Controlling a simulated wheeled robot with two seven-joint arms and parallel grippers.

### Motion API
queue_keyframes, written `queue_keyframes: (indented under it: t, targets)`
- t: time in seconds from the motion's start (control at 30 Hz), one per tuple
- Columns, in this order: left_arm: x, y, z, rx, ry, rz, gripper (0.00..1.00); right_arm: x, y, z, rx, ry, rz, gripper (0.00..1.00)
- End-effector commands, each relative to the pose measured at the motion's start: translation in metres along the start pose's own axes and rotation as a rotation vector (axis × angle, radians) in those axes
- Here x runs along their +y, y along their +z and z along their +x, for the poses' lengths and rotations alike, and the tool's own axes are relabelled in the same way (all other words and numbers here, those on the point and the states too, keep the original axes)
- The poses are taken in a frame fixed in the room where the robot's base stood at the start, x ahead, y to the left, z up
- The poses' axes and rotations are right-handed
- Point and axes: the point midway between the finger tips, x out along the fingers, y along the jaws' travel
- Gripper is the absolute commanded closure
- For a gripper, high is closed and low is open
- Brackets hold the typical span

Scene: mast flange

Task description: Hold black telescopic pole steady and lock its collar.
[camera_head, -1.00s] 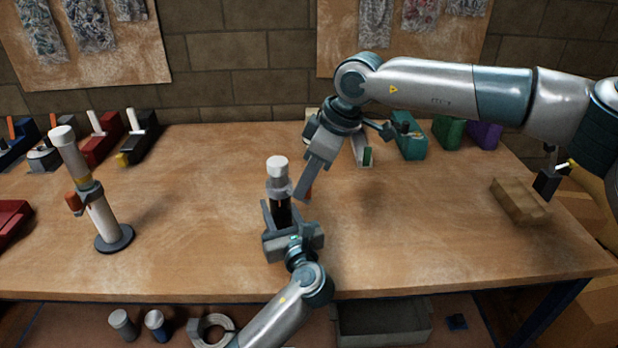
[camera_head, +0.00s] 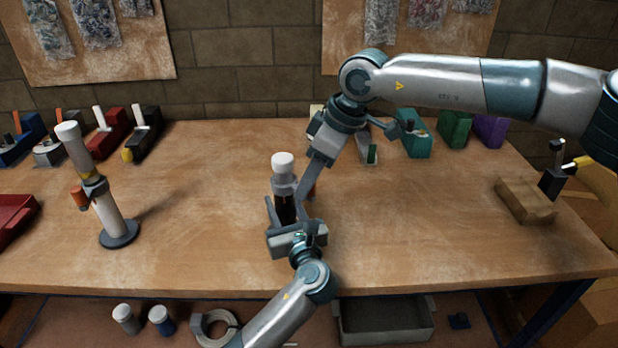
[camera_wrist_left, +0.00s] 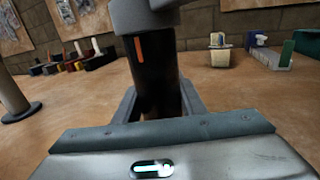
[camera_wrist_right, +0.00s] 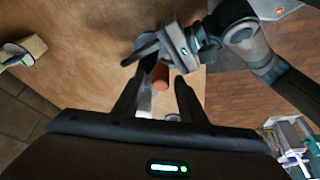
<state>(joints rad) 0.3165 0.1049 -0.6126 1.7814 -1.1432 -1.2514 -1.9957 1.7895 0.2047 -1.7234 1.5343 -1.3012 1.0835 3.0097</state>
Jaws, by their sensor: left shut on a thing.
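The black telescopic pole (camera_head: 285,208) stands upright at the middle of the bench with a grey collar (camera_head: 284,186) and a white top. It also shows in the left wrist view (camera_wrist_left: 155,85), with an orange stripe. My left gripper (camera_head: 287,222) is shut on the pole below the collar. My right gripper (camera_head: 303,212) comes down from above at the pole's right side. In the right wrist view its fingers (camera_wrist_right: 160,82) are apart, with an orange lever (camera_wrist_right: 161,77) seen between them. Whether they touch the lever I cannot tell. In the head view the lever is mostly hidden behind the right gripper.
A white pole with an orange lever (camera_head: 107,215) leans on a round base at the left. A brown block (camera_head: 524,201) is at the right.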

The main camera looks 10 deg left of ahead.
Motion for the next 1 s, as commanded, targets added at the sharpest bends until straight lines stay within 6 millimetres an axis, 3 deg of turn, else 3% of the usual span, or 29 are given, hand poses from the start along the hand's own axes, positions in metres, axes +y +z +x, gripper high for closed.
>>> queue_keyframes:
  t: [0.27, 0.7, 1.0]
  targets:
    - [0.0, -0.001, 0.0, 0.001, 0.0, -0.001, 1.0, 0.001, 0.0, -0.024, 0.001, 0.002, 0.001, 0.62]
    - [0.0, -0.001, 0.0, 0.001, 0.001, -0.001, 1.0, 0.001, -0.001, -0.098, 0.002, 0.003, 0.0, 0.62]
    - [0.0, 0.0, 0.0, 0.001, 0.001, 0.0, 1.0, 0.0, -0.001, -0.119, 0.001, 0.001, 0.0, 0.62]
